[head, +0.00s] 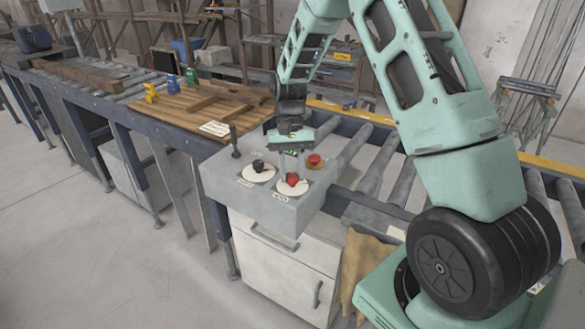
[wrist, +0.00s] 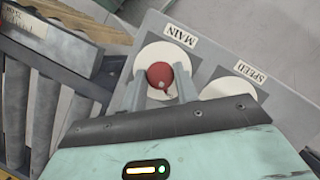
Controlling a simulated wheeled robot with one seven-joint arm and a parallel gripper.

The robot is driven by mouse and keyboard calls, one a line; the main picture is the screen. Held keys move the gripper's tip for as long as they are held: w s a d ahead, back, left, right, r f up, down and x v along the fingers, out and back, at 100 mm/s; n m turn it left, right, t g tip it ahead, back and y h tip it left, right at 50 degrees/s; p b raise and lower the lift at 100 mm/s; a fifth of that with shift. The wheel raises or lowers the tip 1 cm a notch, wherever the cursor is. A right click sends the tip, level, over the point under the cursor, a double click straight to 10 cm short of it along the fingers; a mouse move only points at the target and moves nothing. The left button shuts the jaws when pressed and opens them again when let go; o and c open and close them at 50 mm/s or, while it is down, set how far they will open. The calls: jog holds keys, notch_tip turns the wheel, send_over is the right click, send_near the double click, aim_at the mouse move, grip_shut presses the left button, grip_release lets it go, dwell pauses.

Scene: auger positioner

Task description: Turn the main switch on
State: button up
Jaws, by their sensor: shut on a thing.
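The main switch is a red knob (head: 292,179) on a white round dial on top of a grey control box (head: 222,181). In the wrist view the red knob (wrist: 160,74) sits on its white dial beside the label MAIN (wrist: 180,35). My gripper (head: 293,170) comes down from above, with one finger on each side of the knob. The gripper (wrist: 160,82) is shut on the red knob. The knob has a small pale mark near its lower edge in the wrist view. The fingers hide parts of the dial.
A black knob (head: 258,166) on another white dial stands beside it; the wrist view shows a SPEED label (wrist: 250,72). A red button (head: 314,160) and a black lever (head: 235,143) also rise from the box. Rollers (head: 378,160) run behind. A wooden board (head: 190,105) lies left.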

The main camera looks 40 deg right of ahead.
jog(key=shift+n, duration=0.5)
jog(key=shift+h, duration=0.3)
jog(key=o, duration=0.9)
jog(key=shift+o, duration=0.2)
jog(key=b+v, duration=0.3)
jog(key=v, duration=1.4)
jog(key=shift+w+r, duration=0.15)
jog(key=shift+w, duration=0.05)
